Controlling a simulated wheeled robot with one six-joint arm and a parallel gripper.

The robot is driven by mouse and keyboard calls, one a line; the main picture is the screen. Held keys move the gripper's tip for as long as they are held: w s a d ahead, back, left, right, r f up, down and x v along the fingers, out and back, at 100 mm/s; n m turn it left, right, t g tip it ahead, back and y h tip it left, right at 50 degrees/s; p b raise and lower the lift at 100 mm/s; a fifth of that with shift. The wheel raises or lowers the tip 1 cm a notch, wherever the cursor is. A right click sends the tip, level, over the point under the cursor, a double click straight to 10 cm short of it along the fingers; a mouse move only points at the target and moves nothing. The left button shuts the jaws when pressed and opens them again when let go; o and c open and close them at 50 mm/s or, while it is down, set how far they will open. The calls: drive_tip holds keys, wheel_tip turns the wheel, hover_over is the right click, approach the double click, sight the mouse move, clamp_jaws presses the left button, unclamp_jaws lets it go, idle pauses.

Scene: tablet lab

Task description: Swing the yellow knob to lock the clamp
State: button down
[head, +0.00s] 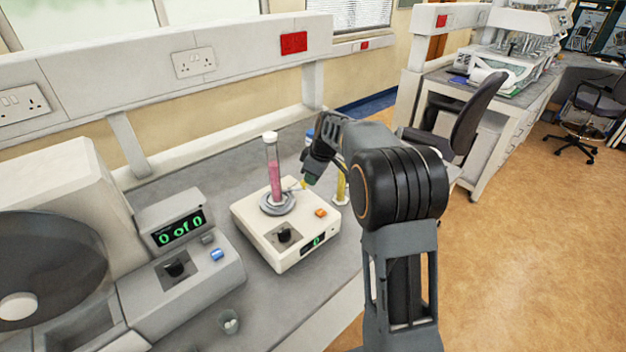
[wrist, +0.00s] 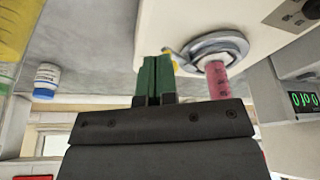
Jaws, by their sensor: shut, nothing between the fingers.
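A tall tube of pink liquid (head: 274,172) stands upright in a grey ring clamp (head: 277,208) on a white device. The clamp (wrist: 222,42) and the tube (wrist: 217,80) also show in the wrist view. The small yellow knob (head: 303,184) is on the clamp's right side, mostly hidden by my gripper; a bit of it (wrist: 171,60) shows just beside the fingertips. My gripper (head: 311,179) is shut and empty, with its green fingers (wrist: 154,62) pressed together close to the knob. I cannot tell whether they touch it.
The white device (head: 290,258) has a black dial, an orange button and a small display. A grey unit (head: 180,250) reading "0 of 0" stands to its left. A yellow cylinder (head: 341,186) stands behind its right side. A blue-capped bottle (wrist: 47,80) stands apart from the fingers.

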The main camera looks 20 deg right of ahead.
drive_tip(key=shift+w+d+n, duration=0.1)
drive_tip(key=shift+w+n, duration=0.35)
drive_tip(key=shift+n, duration=0.35)
drive_tip(key=shift+w+n+g+y, duration=0.3)
drive_tip(key=shift+w+n+g, duration=0.15)
drive_tip(key=shift+n, duration=0.35)
drive_tip(key=shift+w, duration=0.15)
drive_tip(key=shift+a+f, duration=0.1)
drive_tip(key=shift+a, duration=0.1)
